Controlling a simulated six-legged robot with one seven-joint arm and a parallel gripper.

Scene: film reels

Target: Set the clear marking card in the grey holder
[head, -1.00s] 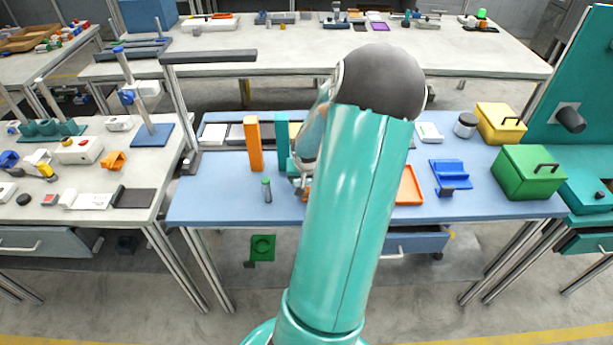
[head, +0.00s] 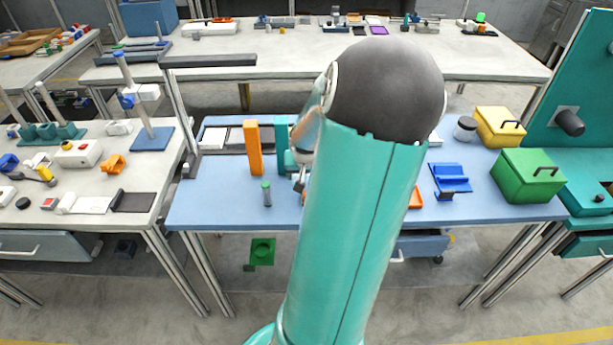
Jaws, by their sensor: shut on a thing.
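My gripper (head: 299,182) shows only in part in the head view, low over the blue table, just left of my teal arm. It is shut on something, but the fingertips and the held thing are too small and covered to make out. I cannot pick out the clear marking card. I cannot pick out the grey holder either; my arm covers the middle of the table.
An orange upright block (head: 253,148) and a teal upright block (head: 282,142) stand left of my gripper. A small green-topped grey cylinder (head: 266,194) is in front. A blue stand (head: 450,178), green box (head: 527,175), yellow box (head: 500,127) and jar (head: 465,128) are right.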

